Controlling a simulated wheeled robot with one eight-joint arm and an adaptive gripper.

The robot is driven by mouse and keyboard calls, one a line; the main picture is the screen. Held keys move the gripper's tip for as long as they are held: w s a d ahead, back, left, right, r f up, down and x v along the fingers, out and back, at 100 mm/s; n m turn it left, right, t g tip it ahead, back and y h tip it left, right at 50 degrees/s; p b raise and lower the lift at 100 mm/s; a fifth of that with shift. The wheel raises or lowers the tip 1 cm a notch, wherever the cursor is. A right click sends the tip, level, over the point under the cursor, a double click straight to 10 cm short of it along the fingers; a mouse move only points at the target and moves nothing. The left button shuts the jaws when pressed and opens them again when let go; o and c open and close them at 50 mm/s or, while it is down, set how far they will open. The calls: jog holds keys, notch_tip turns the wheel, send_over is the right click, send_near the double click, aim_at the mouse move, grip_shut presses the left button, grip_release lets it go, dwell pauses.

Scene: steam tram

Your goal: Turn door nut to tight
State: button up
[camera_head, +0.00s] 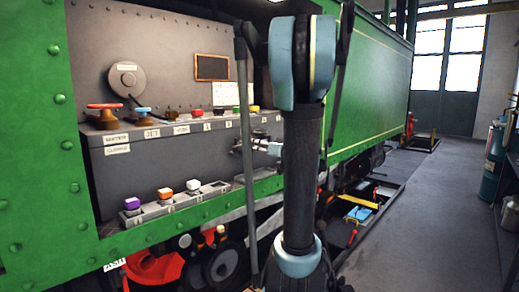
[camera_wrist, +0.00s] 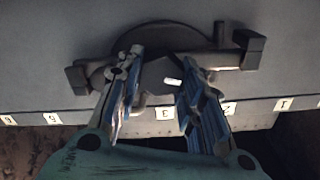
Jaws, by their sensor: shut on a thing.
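The door nut (camera_wrist: 160,78) is a dark piece with a small white mark on its face, in the middle of the wrist view. A dark bar with blocky ends passes behind it. My gripper (camera_wrist: 158,63) has one finger on each side of the nut and is shut on it. The fingers hide the nut's sides. In the head view my gripper (camera_head: 258,147) reaches left to the right part of the grey panel. The nut cannot be made out there.
A strip with number labels (camera_wrist: 165,114) runs below the nut in the wrist view. In the head view a red handwheel (camera_head: 104,106), a blue handwheel (camera_head: 143,110) and several coloured knobs sit on the panel, left of my arm. A grey upright rail (camera_head: 243,170) stands close to my gripper. Open floor (camera_head: 420,210) lies right.

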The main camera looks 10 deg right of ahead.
jog(key=shift+w+d+m, duration=0.2)
jog(key=shift+m, duration=0.8)
jog(key=o, duration=0.8)
jog(key=shift+v, duration=5.95)
jog(key=shift+a+f, duration=0.1)
